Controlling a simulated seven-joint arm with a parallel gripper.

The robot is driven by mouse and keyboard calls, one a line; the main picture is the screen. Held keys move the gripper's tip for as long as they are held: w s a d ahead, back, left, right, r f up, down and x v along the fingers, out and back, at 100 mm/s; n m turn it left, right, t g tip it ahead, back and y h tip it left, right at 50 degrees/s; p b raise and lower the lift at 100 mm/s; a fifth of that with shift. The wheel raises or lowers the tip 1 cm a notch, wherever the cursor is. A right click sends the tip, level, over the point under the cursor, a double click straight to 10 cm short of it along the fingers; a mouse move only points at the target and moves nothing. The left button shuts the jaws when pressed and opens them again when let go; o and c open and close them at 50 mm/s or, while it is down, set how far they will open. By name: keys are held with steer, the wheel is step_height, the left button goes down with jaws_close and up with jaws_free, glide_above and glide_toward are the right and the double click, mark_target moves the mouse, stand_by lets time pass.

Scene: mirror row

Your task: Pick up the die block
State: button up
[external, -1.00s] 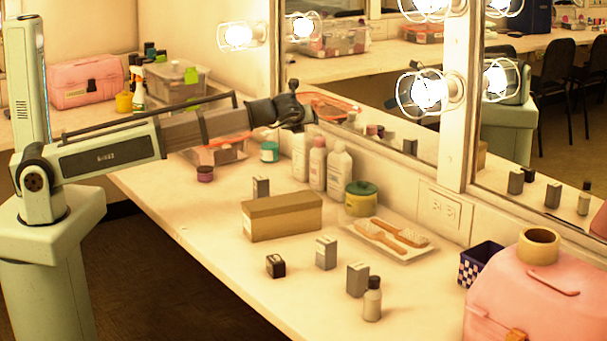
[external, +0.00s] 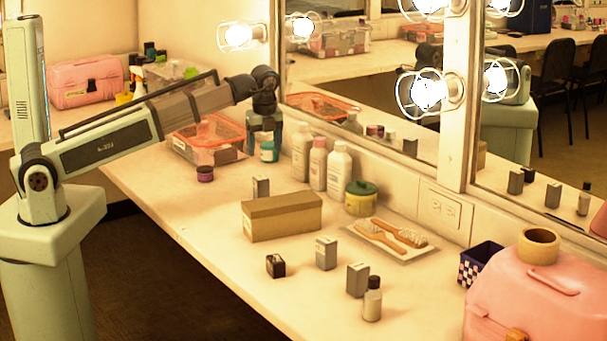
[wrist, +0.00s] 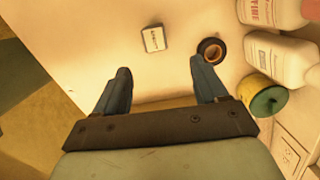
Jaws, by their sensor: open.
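A small dark cube (external: 276,266) with a pale mark on its front stands near the front edge of the counter in the external view. It is the most die-like block, but its faces are too small to read. Grey boxes stand nearby, one (external: 326,253) beside it and one (external: 357,280) further right. My gripper (external: 265,148) points down over the back of the counter, well away from the cube, by the teal jar. In the wrist view my gripper (wrist: 160,66) has its fingers wide apart with nothing between them. A small labelled grey box (wrist: 153,38) lies beyond the fingertips.
A tan box (external: 283,217) stands between my gripper and the cube. White bottles (external: 339,168), a yellow jar (external: 361,199) and a brush tray (external: 392,241) line the mirror side. A pink case (external: 535,295) fills the right. The front left counter is clear.

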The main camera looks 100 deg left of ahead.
mark_target(261, 178)
steer(key=f, duration=0.2)
steer(key=s+f, duration=0.1)
steer(key=f, duration=0.5)
steer(key=shift+s+a+f, duration=0.15)
steer(key=shift+a+f, duration=0.1)
steer(key=shift+a, duration=0.15)
steer(key=shift+s+a+f, duration=0.1)
steer(key=shift+a+f, duration=0.1)
steer(key=shift+f, duration=0.65)
steer(key=shift+s+a+f, duration=0.1)
steer(key=shift+a+f, duration=0.1)
steer(key=shift+f, duration=0.65)
steer(key=shift+s+a+f, duration=0.1)
steer(key=shift+a+f, duration=0.1)
steer(key=shift+f, duration=0.65)
steer(key=shift+c, duration=0.4)
steer(key=c, duration=1.1)
steer(key=shift+r, duration=5.05)
